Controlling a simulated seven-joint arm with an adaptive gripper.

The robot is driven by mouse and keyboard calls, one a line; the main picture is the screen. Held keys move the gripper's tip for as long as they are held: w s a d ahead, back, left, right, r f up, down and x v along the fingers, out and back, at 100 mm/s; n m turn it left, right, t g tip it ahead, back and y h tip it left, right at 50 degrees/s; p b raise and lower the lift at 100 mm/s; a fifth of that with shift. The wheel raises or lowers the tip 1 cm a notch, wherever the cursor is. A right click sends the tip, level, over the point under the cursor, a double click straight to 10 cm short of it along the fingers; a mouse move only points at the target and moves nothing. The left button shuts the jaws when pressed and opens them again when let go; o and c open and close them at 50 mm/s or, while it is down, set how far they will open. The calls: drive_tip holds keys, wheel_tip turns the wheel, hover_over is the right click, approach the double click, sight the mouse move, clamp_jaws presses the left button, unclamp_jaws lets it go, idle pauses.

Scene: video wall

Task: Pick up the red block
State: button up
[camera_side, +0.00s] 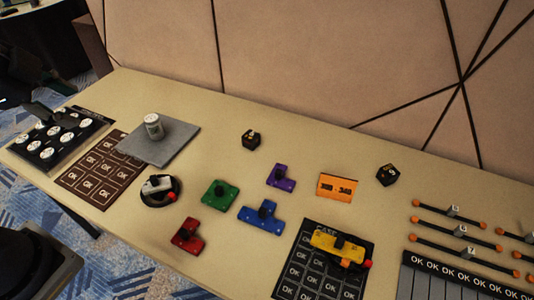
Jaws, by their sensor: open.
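A red block (187,236) with a dark knob on top lies flat on the tan table (120,222) near its front edge, left of centre. Its surroundings on the table are clear, and nothing touches it. A round black dish (152,202) with a grey and red piece sits up and to its left. A green block (219,194) and a blue block (261,217) lie up and to its right. My gripper is not visible in this view.
A purple block (281,177), an orange display (339,187) and two black cubes stand farther back. A yellow piece (338,248) lies on a dark card. A grey plate (172,151) holds a white can (154,126). Rods with sliders (460,229) occupy the right.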

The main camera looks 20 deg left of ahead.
drive_tip(key=w+d+f+m+g+y, duration=0.1)
drive_tip(key=w+f+m, duration=0.3)
drive_tip(key=m, duration=0.6)
drive_tip(key=m+g+h, duration=0.2)
drive_tip(key=m+g, duration=0.3)
drive_tip(key=m, duration=1.1)
hover_over(183, 231)
wheel_tip(183, 231, down, 19)
wheel_tip(183, 231, down, 16)
drive_tip(key=shift+f, duration=0.1)
clamp_jaws()
